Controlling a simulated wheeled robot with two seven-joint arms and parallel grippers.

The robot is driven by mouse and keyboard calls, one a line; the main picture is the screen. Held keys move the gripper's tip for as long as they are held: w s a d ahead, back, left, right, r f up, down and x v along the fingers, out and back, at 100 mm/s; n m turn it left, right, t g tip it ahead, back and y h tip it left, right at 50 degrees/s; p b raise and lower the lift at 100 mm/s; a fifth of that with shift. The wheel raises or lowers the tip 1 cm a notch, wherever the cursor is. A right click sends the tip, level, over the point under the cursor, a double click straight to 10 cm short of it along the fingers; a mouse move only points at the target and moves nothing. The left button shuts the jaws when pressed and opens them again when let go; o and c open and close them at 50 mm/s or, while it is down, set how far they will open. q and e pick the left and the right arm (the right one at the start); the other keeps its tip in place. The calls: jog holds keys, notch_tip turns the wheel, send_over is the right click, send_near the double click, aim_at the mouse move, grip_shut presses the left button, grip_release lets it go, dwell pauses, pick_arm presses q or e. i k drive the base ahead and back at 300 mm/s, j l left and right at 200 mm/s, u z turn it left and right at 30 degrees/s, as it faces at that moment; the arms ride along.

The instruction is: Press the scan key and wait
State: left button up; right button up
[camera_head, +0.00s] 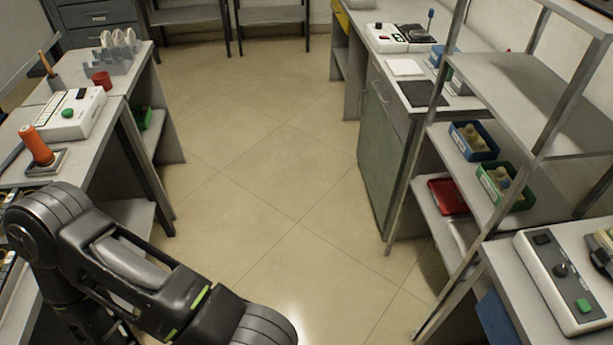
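No key in view can be read as the scan key; the labels are too small. A white device (70,115) on the left bench has a round green button (68,114) and a dark display. Another white device (400,38) with dark and red parts stands on the far right counter. My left arm crosses the lower left, but its gripper is out of frame. My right gripper is not seen.
An orange-handled tool (36,146) stands on the left bench. A metal rack (525,88) at right holds a blue bin (473,141), a green bin (505,187) and a red tray (448,196). The tiled floor (270,150) between the benches is clear.

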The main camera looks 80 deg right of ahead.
aim_at(584, 305)
jog(key=z, duration=4.7)
